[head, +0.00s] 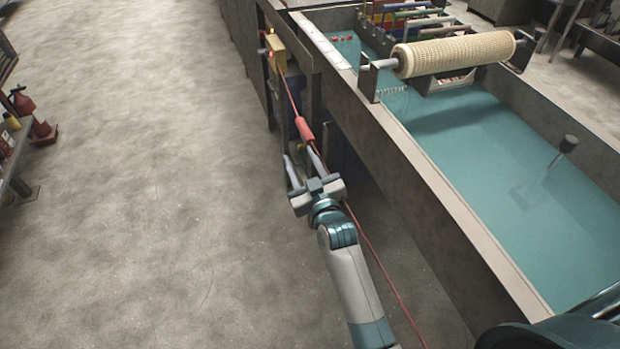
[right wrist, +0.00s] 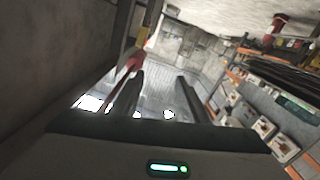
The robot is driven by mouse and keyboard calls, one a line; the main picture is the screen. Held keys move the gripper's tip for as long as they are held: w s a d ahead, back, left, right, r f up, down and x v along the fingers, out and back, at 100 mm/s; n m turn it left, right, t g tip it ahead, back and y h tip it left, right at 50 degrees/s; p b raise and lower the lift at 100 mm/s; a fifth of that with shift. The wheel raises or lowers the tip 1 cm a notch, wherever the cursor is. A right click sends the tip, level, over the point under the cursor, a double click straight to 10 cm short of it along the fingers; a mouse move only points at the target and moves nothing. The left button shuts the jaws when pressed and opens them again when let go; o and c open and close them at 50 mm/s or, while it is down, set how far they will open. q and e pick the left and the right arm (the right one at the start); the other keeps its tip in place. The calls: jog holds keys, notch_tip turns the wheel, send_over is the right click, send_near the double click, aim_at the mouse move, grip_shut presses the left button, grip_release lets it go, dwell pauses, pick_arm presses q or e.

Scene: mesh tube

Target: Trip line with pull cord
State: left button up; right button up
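A red pull cord (head: 376,252) runs along the side of the tank, from a yellow switch box (head: 278,54) with small red lights down to the lower right. A thicker red grip piece (head: 304,130) sits on the cord. My right gripper (head: 301,158) is open and empty, just below this piece, with its fingers pointing towards the box. In the right wrist view the red piece (right wrist: 130,66) shows beside and beyond the left finger of the gripper (right wrist: 160,80), not between the fingers. Whether that finger touches the cord cannot be told. My left gripper is not in view.
A long tank (head: 480,235) with teal liquid stands to the right; its wall is close to the arm. A mesh-covered roller (head: 455,54) lies across it. Open floor (head: 160,180) is on the left. A fire extinguisher (head: 22,101) stands at the far left.

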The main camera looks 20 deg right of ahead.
pick_arm(q)
jog(key=shift+s+a, duration=0.2)
jog(key=shift+s, duration=0.25)
pick_arm(e)
jog(key=s, duration=0.6)
jog(key=shift+s+d, duration=0.15)
jog(key=shift+s, duration=0.2)
pick_arm(q)
jog(key=shift+w, duration=0.25)
